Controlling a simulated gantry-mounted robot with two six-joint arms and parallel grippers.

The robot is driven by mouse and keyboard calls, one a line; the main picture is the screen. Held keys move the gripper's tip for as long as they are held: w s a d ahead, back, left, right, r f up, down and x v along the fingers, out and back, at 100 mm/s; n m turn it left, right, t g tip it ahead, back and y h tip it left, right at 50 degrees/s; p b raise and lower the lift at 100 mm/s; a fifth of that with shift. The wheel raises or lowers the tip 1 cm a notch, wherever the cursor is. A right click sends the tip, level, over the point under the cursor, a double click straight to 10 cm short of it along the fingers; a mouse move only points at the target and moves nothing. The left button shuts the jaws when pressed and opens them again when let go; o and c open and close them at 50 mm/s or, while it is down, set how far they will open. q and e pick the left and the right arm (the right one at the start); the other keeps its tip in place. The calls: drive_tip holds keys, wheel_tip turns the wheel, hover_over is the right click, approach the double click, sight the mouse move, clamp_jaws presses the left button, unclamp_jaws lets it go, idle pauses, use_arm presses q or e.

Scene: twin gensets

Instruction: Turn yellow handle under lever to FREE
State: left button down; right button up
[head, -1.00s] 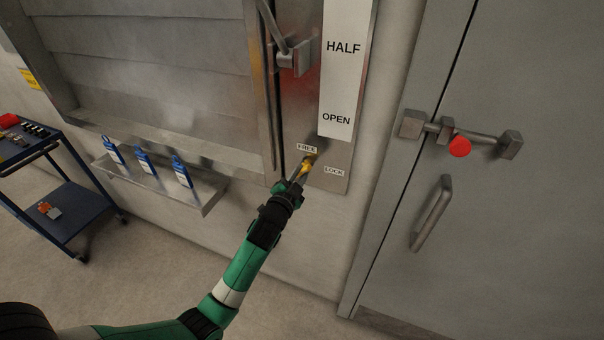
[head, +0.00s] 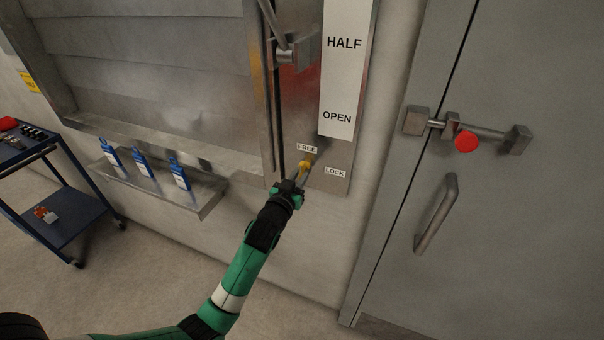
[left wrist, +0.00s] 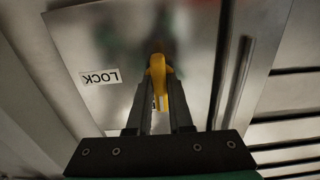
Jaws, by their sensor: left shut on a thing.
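The yellow handle (head: 305,164) is on the metal panel below the lever (head: 290,46). It sits just under the FREE label (head: 307,148) and up-left of the LOCK label (head: 335,173). My left gripper (head: 300,177) reaches up from below and is shut on the handle. In the left wrist view, the yellow handle (left wrist: 159,76) stands between the two fingers of the gripper (left wrist: 160,108). The LOCK label (left wrist: 100,77) shows upside down at the left there. The fingers hide part of the handle. My right gripper is not in view.
A white strip (head: 341,85) reads HALF and OPEN above the handle. A grey door (head: 500,220) with a red-knobbed bolt (head: 466,142) is to the right. A shelf (head: 205,205) with blue tags and a blue cart (head: 68,215) are to the left.

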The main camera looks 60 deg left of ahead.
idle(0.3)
use_arm(q)
drive_tip(key=c, duration=0.8)
unclamp_jaws()
drive_tip(key=p+v, duration=0.2)
drive_tip(key=v, duration=0.9)
drive_tip(key=shift+s+d, duration=0.2)
drive_tip(key=shift+s, duration=0.05)
